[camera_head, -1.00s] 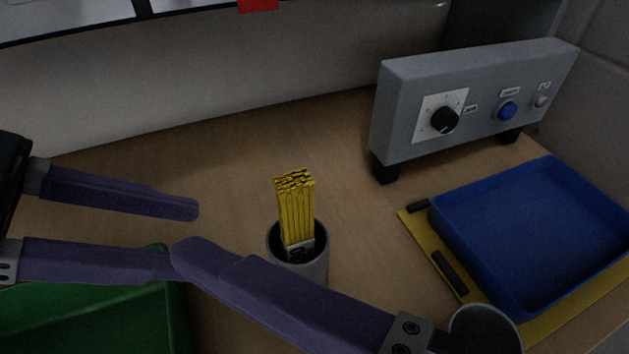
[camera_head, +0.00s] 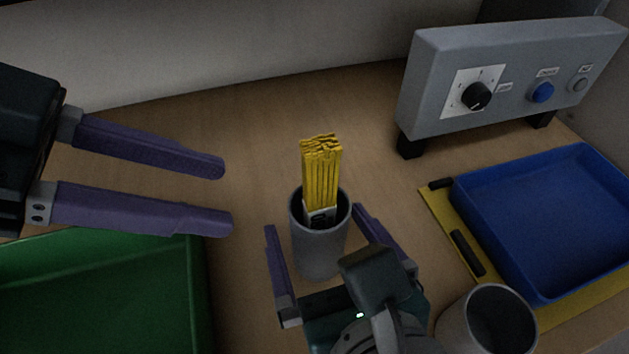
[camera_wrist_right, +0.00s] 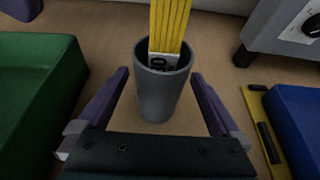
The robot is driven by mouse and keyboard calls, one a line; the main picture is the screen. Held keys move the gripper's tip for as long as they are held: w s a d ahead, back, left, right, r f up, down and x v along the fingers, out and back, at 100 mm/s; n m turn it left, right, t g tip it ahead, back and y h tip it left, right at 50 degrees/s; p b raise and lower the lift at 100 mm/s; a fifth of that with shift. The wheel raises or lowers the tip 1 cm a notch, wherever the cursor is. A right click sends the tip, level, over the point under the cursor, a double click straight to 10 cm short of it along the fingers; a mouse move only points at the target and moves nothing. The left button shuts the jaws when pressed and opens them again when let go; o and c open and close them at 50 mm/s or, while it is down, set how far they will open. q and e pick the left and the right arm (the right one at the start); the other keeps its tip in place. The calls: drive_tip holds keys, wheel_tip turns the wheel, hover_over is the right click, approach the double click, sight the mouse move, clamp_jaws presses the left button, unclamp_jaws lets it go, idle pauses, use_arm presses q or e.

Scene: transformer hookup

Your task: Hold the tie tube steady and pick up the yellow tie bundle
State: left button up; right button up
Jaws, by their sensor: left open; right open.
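The yellow tie bundle (camera_head: 321,172) stands upright in the grey tie tube (camera_head: 319,245), its upper part above the rim and a black-and-white label at the rim. The tube stands on the table. My right gripper (camera_head: 313,220) is open, with one finger on each side of the tube; in the right wrist view the tube (camera_wrist_right: 162,95) is between its fingers with gaps at both sides. My left gripper (camera_head: 228,195) is open and empty, to the left of the tube and bundle, fingers pointing right.
A green bin (camera_head: 110,290) is at the front left. A blue tray (camera_head: 560,220) on a yellow base is at the right. A grey panel box (camera_head: 430,90) with a knob and buttons stands behind it. A second grey cup (camera_head: 487,318) is at the front right.

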sight(310, 214)
drive_tip(key=shift+x, duration=1.9)
drive_tip(key=shift+c, duration=0.2)
drive_tip(key=c, duration=1.4)
drive_tip(key=shift+o, duration=0.2)
